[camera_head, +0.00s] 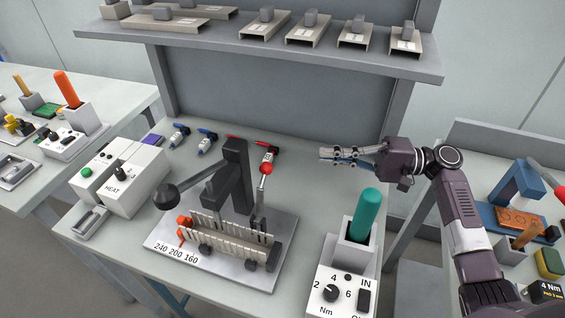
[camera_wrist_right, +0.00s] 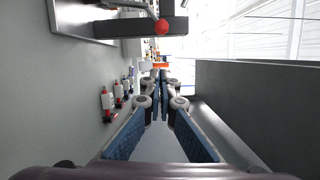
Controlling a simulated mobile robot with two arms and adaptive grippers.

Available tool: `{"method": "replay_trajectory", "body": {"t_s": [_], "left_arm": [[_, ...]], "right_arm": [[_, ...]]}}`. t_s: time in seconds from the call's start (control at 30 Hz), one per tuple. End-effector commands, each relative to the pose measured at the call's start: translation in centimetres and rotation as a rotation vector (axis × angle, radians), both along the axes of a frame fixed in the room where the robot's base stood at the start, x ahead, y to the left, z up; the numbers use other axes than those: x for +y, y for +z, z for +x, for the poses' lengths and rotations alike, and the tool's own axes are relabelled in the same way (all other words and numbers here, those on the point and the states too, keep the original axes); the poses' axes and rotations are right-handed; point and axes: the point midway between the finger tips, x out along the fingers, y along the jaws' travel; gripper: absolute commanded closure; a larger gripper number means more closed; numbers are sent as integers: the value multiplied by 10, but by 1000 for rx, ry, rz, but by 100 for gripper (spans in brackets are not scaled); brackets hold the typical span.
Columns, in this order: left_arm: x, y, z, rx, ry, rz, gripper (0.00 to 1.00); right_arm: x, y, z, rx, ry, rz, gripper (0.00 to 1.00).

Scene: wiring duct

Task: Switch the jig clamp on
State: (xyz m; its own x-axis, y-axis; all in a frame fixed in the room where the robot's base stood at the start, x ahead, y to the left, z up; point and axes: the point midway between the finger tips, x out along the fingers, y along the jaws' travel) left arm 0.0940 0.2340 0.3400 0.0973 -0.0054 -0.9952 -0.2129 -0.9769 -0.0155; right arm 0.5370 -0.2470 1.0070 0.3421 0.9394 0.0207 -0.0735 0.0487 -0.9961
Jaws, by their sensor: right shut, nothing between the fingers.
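The jig (camera_head: 209,270) is a grey plate on the bench marked 240 200 160, with a dark upright post (camera_head: 236,165) and a slotted duct piece (camera_head: 215,226) along it. The clamp lever has a red knob (camera_head: 266,168) and stands up at the right of the post. The red knob also shows at the top of the right wrist view (camera_wrist_right: 161,27). My right gripper (camera_head: 322,155) is shut and empty, in the air to the right of the red knob and apart from it. It also shows in the right wrist view (camera_wrist_right: 160,82). My left gripper is out of view.
A black ball handle (camera_head: 166,196) sticks out left of the post. A HEAT box (camera_head: 125,175) stands at the left. A teal-handled tool (camera_head: 366,214) in a holder and a dial box (camera_head: 340,293) are at front right. A shelf (camera_head: 280,52) hangs above the back.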

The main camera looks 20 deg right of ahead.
Motion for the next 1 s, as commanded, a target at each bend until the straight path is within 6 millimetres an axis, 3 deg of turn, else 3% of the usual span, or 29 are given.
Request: {"method": "replay_trajectory", "body": {"t_s": [0.27,0.6,0.8,1.0], "left_arm": [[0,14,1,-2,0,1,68],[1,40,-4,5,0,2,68],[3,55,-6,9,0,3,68],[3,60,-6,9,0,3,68]], "right_arm": [[29,5,10,-2,3,3,100],[98,7,35,-1,2,3,100],[110,7,11,2,0,1,100],[116,6,1,0,1,0,100]]}}
